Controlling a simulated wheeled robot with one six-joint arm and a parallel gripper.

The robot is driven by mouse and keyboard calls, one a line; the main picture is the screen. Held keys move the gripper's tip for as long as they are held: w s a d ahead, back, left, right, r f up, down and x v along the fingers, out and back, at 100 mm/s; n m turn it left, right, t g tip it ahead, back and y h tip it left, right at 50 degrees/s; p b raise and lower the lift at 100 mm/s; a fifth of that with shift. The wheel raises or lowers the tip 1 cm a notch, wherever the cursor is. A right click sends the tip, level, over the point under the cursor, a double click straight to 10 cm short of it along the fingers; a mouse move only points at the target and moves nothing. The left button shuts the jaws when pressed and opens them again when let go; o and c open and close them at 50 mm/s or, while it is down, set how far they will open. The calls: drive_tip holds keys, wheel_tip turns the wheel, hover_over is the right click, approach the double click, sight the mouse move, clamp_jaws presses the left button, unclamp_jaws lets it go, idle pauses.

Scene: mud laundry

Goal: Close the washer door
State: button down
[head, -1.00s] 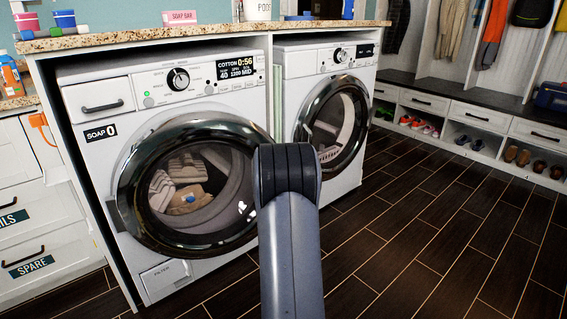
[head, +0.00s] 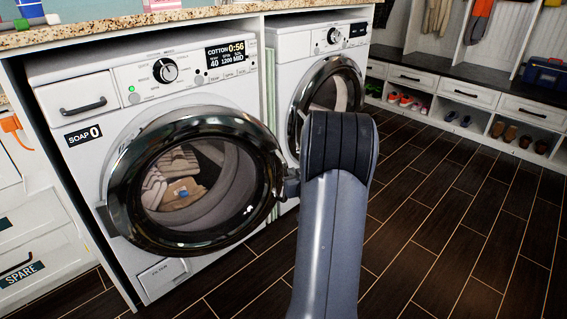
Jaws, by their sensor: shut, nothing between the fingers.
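The washer (head: 75,110) stands at the left under the counter, with a lit display reading COTTON 0:56. Its round door (head: 120,190) has a dark shiny rim and clear glass. The door stands ajar, out from the front panel, with its hinge side at the left. Striped and tan laundry (head: 178,185) shows through the glass. My arm reaches forward to the right of the door. My gripper (head: 290,187) shows only as a small dark part at the door's right rim, mostly hidden behind my arm. It looks shut and empty; whether it touches the rim is unclear.
A second front-loading machine (head: 290,75) stands close at the right, its round door partly behind my arm. Drawers (head: 40,240) are at the far left. The dark floor (head: 440,220) is clear to the right, up to a bench with shoe cubbies (head: 480,93).

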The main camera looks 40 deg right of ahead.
sight(284, 163)
drive_tip(key=b+x, duration=0.2)
drive_tip(key=x, duration=0.8)
drive_tip(key=shift+w, duration=0.25)
